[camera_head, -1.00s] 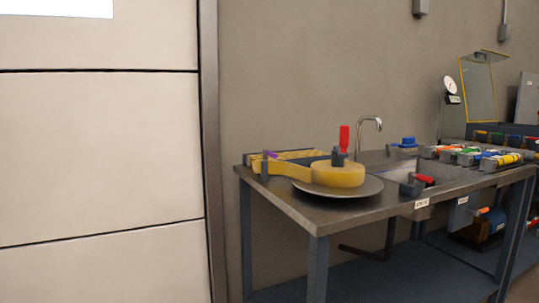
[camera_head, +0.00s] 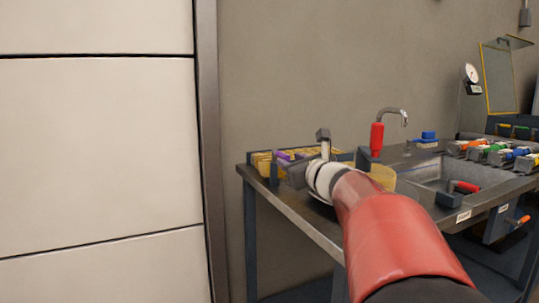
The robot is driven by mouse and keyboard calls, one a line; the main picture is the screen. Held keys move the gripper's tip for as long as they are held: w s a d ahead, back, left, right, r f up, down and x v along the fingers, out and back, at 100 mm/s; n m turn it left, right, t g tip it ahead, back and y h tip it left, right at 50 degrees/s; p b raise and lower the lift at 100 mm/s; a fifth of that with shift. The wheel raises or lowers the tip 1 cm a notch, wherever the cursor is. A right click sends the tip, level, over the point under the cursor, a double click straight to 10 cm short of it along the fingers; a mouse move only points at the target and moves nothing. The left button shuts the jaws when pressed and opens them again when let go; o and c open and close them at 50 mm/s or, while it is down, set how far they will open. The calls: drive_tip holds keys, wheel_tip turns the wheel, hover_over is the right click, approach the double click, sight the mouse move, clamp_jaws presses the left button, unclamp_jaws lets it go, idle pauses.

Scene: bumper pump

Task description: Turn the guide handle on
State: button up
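I cannot tell for sure which handle is the guide handle, as the labels are too small to read. An upright red handle (camera_head: 376,137) stands on a dark base by the yellow round part. A short red handle (camera_head: 465,187) lies tilted on a dark block at the front of the sink, above a white label (camera_head: 463,216). A purple handle (camera_head: 283,155) shows at the bench's left end. My gripper (camera_head: 297,177) is beside the purple handle, over the left of the bench; its fingertips are not clear. My red and white arm hides most of the yellow part and plate.
The metal bench (camera_head: 318,228) has a sink (camera_head: 437,176) and tap (camera_head: 393,114) at the right. Several coloured valves (camera_head: 485,150) stand beyond. A pale panel wall (camera_head: 100,150) is at the left. A gauge (camera_head: 471,73) stands at the back right.

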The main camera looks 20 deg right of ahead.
sight(281, 156)
drive_tip(key=w+p, duration=0.1)
drive_tip(key=w, duration=0.5)
drive_tip(key=shift+a, duration=0.1)
drive_tip(key=shift+c, duration=0.4)
clamp_jaws()
